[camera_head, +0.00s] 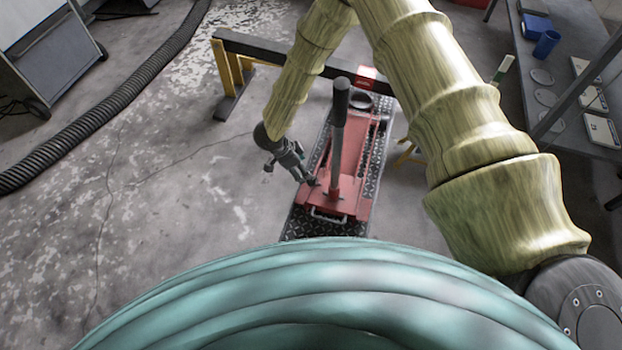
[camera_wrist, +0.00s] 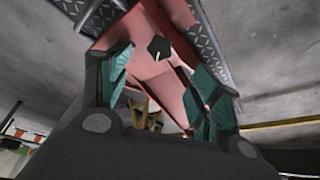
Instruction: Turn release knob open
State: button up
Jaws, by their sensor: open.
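A red floor jack (camera_head: 350,150) stands on a diamond-plate strip, its grey handle (camera_head: 337,140) rising from its near end. In the wrist view, a dark, many-sided knob with a pale mark (camera_wrist: 158,48) shows against the red jack body (camera_wrist: 150,25); it looks like the release knob. I cannot make out this knob in the head view. My gripper (camera_head: 308,179) is at the left of the handle's base, low over the jack. In the wrist view, my gripper (camera_wrist: 160,72) is open, its teal fingers on either side of the knob. No finger visibly touches it.
Diamond plate (camera_head: 298,222) borders the jack. A dark beam on yellow legs (camera_head: 233,70) crosses behind it. A black hose (camera_head: 110,95) lies left; the floor between is clear.

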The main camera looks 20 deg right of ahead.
aim_at(312, 180)
jog(key=b+x, duration=0.2)
jog(key=x, duration=0.8)
jog(key=shift+f+b, duration=0.15)
jog(key=shift+b, duration=0.25)
jog(key=shift+c, duration=0.5)
jog(key=c, duration=1)
